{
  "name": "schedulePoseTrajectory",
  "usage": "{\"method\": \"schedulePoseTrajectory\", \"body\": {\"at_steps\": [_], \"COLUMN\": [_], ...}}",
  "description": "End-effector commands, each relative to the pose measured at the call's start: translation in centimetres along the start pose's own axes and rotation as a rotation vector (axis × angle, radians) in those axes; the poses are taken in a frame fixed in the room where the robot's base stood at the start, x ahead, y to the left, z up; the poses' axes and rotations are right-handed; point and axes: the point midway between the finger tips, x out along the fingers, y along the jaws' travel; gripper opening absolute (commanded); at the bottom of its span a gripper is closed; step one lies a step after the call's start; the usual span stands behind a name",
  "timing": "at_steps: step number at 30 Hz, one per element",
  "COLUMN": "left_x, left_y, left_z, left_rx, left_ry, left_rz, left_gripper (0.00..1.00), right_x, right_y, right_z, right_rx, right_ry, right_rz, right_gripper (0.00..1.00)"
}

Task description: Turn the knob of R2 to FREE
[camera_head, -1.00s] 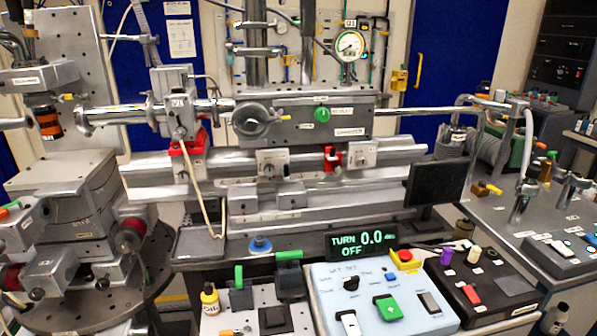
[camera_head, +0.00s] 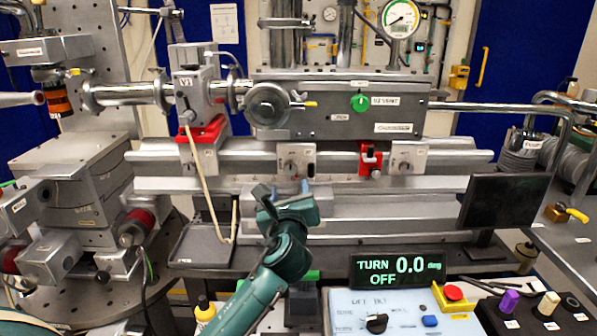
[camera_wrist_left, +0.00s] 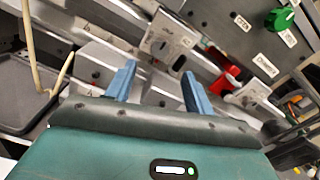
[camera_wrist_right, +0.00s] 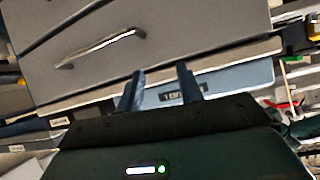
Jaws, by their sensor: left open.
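A silver rail carrier with a small round knob (camera_head: 295,161) sits on the long rail, just beyond my left gripper (camera_head: 288,190). Its plate and knob show larger in the left wrist view (camera_wrist_left: 176,44), ahead of the fingers. A similar silver carrier (camera_head: 408,157) sits further right. The labels are too small to read, so I cannot tell which is R2. My left gripper is open and empty, apart from the carrier. My right gripper (camera_wrist_right: 161,72) shows only in its wrist view, with its fingers apart and nothing between them.
A red clamp (camera_head: 370,160) sits between the two carriers. A green knob (camera_head: 360,102) is on the grey box above. A dark monitor (camera_head: 503,213) stands at right, and the TURN display (camera_head: 396,269) reads 0.0, OFF. A grey drawer front (camera_wrist_right: 150,45) faces my right gripper.

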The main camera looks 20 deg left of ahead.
Motion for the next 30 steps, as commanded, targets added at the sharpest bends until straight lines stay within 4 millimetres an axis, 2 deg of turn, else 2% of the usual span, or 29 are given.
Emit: {"method": "schedulePoseTrajectory", "body": {"at_steps": [6,13,19,28,30], "left_x": [4.9,8.7,10.2,10.4,10.4], "left_y": [0.0,-0.1,-0.1,-0.1,-0.1], "left_z": [0.0,-0.1,-0.1,-0.1,-0.1], "left_rx": [-0.001,-0.002,-0.003,-0.003,-0.003], "left_ry": [0.0,0.002,0.002,0.003,0.003], "left_rz": [0.001,-0.002,-0.002,-0.003,-0.003], "left_gripper": [0.53,0.53,0.53,0.53,0.49], "right_x": [0.0,0.1,0.1,0.2,0.2], "right_y": [0.0,0.2,0.3,0.2,0.2], "right_z": [0.1,0.2,0.2,0.0,0.0], "right_rx": [0.0,0.002,0.007,0.015,0.014], "right_ry": [-0.001,-0.001,0.001,0.005,0.006], "right_rz": [0.0,0.004,0.008,0.009,0.009], "right_gripper": [0.36,0.36,0.36,0.36,0.36]}}
